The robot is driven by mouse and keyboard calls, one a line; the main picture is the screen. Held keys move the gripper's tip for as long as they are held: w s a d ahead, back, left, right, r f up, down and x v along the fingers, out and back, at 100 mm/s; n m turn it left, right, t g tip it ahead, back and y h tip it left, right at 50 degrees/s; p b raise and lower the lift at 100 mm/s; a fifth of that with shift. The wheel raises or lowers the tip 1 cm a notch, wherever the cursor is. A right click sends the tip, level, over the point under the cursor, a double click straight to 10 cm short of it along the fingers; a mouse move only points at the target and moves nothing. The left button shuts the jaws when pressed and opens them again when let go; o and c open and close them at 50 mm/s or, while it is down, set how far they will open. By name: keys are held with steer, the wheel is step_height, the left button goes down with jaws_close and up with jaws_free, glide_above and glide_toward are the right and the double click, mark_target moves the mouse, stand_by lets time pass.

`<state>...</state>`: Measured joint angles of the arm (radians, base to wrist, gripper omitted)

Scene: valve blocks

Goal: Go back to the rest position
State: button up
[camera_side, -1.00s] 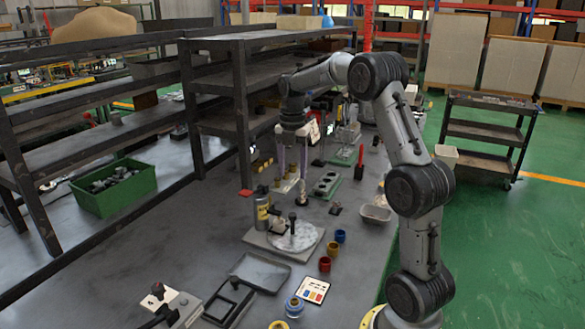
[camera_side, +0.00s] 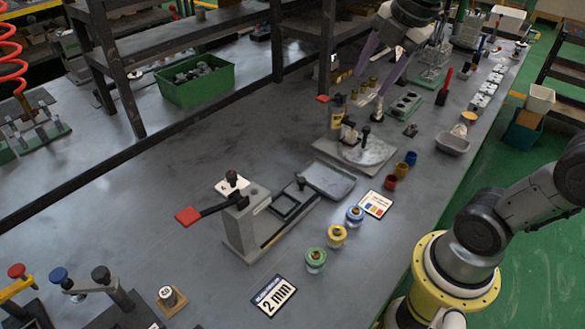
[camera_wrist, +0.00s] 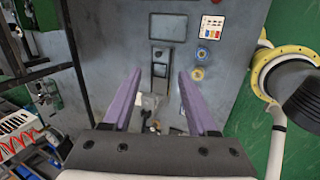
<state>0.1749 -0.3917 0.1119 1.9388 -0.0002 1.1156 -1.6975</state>
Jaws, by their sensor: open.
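My gripper (camera_side: 374,86) hangs over the far part of the grey bench in the side view, its two long purple fingers pointing down. In the wrist view my gripper (camera_wrist: 160,74) shows its fingers well apart, with nothing held between them. Small brass fittings (camera_side: 364,88) stand near the fingertips in the side view; I cannot tell how far below or behind they are. A round light plate (camera_side: 366,152) on a base lies nearer, apart from the fingers.
A dark shelf rack (camera_side: 112,50) and a green bin (camera_side: 196,82) stand left. A red-handled fixture (camera_side: 248,215), colored spools (camera_side: 336,236), a "2 mm" sign (camera_side: 273,296) and a grey tray (camera_side: 453,143) occupy the bench. Its left-middle surface is clear.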

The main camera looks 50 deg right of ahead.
steer(key=s+a+f+m, duration=0.2)
steer(key=s+f+m, duration=0.2)
steer(key=m, duration=0.4)
steer(key=s+a+f+m+t, duration=0.1)
steer(key=s+a+f+m, duration=0.1)
steer(key=s+f+m, duration=0.2)
steer(key=s+m, duration=0.3)
steer(key=m, duration=0.2)
steer(key=shift+a+y, duration=0.4)
steer(key=shift+c, duration=0.2)
stand_by(0.5)
